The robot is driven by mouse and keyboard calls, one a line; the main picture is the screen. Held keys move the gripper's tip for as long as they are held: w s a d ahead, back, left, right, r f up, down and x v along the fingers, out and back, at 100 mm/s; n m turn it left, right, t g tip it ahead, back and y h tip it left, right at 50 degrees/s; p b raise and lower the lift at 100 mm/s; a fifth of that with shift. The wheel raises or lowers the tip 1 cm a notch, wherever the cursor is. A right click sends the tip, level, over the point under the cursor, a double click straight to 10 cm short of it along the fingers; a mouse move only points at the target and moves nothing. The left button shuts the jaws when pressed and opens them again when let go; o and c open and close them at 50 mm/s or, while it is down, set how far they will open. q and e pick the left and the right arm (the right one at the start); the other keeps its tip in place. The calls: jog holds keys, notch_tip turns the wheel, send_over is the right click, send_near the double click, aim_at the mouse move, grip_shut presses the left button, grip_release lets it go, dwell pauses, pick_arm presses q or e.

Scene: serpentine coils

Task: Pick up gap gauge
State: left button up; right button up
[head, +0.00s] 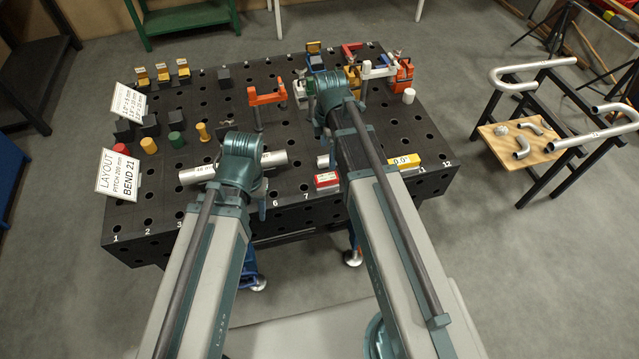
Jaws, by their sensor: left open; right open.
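No object is clearly recognisable as the gap gauge. Small candidates on the black perforated table (285,218) are a red block with a white label (326,180) near the front edge and three yellow pieces (163,73) at the back left. My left gripper (243,165) is over the front of the table, at a grey pipe (197,174) that shows on both sides of it. Whether it touches the pipe cannot be told. My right gripper (329,95) is further back, near the clamps. Both are open; their fingers are mostly hidden by my wrists.
An orange clamp (266,97) and a red-orange clamp (403,72) stand on the table. A yellow angle display (405,162) lies at the front right. A layout sign (118,174) stands at left. A rack with bent pipes (530,70) stands right, across open floor.

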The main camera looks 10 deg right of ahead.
aim_at(327, 177)
notch_tip(327, 177, down, 9)
jog(key=b, duration=0.8)
jog(key=shift+b, duration=0.4)
jog(key=shift+r, duration=0.1)
notch_tip(327, 177, down, 5)
jog(key=b, duration=0.5)
jog(key=shift+s+a, duration=0.1)
jog(key=shift+s, duration=0.05)
grip_shut()
